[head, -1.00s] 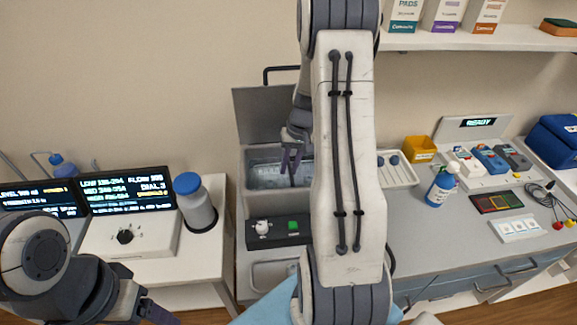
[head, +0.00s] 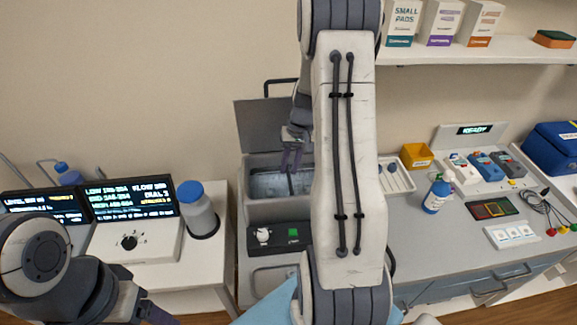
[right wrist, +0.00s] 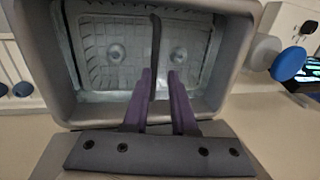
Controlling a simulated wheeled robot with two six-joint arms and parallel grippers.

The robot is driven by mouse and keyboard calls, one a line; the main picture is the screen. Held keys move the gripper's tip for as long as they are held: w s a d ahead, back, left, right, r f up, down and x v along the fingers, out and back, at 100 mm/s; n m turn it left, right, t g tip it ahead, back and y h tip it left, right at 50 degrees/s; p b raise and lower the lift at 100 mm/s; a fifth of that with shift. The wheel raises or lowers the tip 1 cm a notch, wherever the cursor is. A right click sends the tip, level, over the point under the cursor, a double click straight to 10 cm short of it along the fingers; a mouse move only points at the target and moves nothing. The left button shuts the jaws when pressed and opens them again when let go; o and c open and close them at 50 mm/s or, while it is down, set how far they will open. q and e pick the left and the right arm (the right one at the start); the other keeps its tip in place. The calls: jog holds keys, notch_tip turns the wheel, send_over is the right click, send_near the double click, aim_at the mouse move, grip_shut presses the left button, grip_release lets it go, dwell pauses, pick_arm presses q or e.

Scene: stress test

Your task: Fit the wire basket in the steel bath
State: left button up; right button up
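The steel bath (head: 262,160) is a grey open tank with its lid raised behind it. The wire basket (right wrist: 85,55) shows as a pale mesh inside the bath in the right wrist view; it appears to sit low in it, but I cannot tell whether it is fully seated. A dark upright bar (right wrist: 155,30), apparently the basket's handle, crosses the opening. My right gripper (right wrist: 161,75) is above the bath, pointing down into it; its purple fingers are apart, with the bar beside the left one. It also shows in the head view (head: 291,168). My left gripper (head: 155,316) is partly cut off at the bottom left.
The raised lid (head: 262,125) stands behind the bath. A blue-capped jar (head: 198,212) and a dial box with displays stand left. A white rack (head: 397,180), a blue-labelled bottle (head: 436,195) and a yellow bin (head: 417,156) stand right. My right arm hides part of the bath.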

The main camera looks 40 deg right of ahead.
jog(key=o, duration=0.6)
jog(key=shift+c, duration=0.2)
jog(key=shift+r, duration=0.2)
jog(key=shift+s+r+p, duration=0.1)
jog(key=shift+r+p, duration=1.15)
jog(key=shift+r, duration=0.2)
